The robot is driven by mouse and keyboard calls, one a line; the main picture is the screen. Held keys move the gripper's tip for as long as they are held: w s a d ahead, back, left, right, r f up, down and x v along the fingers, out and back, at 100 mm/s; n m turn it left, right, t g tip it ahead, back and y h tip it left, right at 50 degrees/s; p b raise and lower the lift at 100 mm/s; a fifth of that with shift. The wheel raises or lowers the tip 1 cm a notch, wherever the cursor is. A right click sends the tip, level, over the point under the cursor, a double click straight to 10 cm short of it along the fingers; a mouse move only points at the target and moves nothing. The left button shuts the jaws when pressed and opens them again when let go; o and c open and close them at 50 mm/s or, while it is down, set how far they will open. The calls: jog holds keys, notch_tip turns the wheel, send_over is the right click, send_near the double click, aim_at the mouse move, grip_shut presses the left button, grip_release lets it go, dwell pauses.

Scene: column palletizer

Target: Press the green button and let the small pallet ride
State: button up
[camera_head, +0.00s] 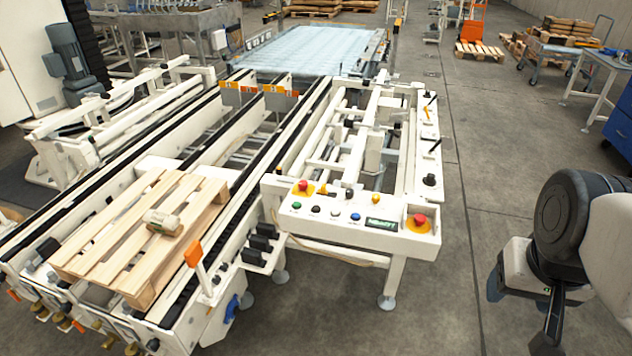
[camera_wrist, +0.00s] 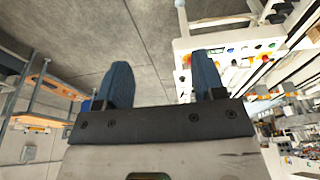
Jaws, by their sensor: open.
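The green button (camera_head: 297,205) is at the left end of the front row on a white control panel (camera_head: 400,231). It also shows as a small green spot in the wrist view (camera_wrist: 271,45). The small pallet (camera_head: 120,229), of light wood slats, lies on the near end of the conveyor at left, with a small pale block (camera_head: 163,221) on top. My gripper is at the lower right in the head view, well to the right of the panel and apart from it. In the wrist view my gripper (camera_wrist: 161,65) has its two blue fingers wide apart with nothing between them.
Two red mushroom buttons, one at the panel's right end (camera_head: 420,219) and one behind the green button (camera_head: 303,186), flank black, white and blue buttons and a display (camera_head: 381,224). An orange-tipped post (camera_head: 193,254) stands beside the pallet. Floor between panel and gripper is clear.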

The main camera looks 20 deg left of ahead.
grip_shut()
dwell(1.6)
